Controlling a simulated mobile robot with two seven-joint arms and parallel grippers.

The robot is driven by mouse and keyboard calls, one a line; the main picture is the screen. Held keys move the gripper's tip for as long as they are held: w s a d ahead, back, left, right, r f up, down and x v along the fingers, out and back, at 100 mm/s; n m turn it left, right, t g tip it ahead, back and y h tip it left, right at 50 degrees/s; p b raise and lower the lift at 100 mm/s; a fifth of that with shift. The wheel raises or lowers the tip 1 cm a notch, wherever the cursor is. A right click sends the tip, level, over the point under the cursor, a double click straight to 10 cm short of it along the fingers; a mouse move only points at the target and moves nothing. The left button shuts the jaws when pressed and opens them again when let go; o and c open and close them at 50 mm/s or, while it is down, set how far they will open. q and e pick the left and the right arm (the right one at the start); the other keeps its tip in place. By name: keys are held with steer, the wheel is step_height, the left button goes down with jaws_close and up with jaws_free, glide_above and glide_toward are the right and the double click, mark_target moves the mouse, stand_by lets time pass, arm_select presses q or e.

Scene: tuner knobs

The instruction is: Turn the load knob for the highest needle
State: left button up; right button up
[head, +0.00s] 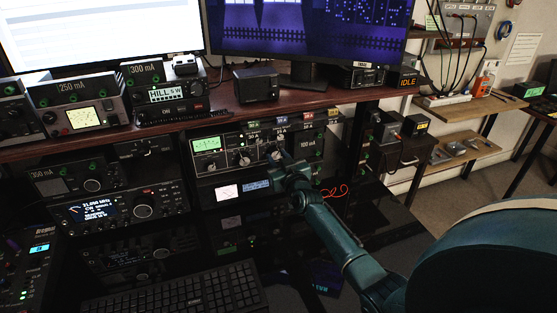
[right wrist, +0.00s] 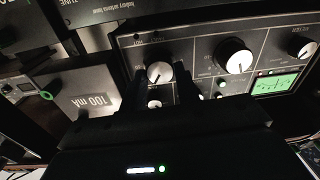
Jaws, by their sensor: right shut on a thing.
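The tuner is a dark panel with a lit green meter (head: 207,144) at its left end and pale round knobs (head: 243,160) beside it. My right gripper (head: 278,157) reaches the right part of this panel. In the right wrist view the panel appears turned over, with its green meter (right wrist: 277,84) at the right. There the right gripper (right wrist: 161,82) is shut on a pale round knob (right wrist: 160,72), one dark finger on each side. The knob labels and the needle's exact reading are too small to tell. My left gripper is not in view.
A larger pale knob (right wrist: 235,56) is close beside the gripped one. A box marked 100 mA (right wrist: 92,100) is on the other side. The desk edge (head: 250,113) overhangs the tuner. A keyboard (head: 180,292) lies below, and red cable (head: 336,191) hangs at the right.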

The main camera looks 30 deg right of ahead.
steer(key=shift+m+b, duration=0.55)
steer(key=shift+m, duration=1.65)
steer(key=o, duration=1)
steer(key=shift+c, duration=0.2)
steer(key=shift+s, duration=0.1)
steer(key=s+a, duration=0.2)
steer(key=s, duration=1)
steer(key=shift+s+a+f+p, duration=0.15)
steer(key=shift+s+a+p, duration=0.15)
steer(key=shift+s+p, duration=0.15)
steer(key=shift+w, duration=0.1)
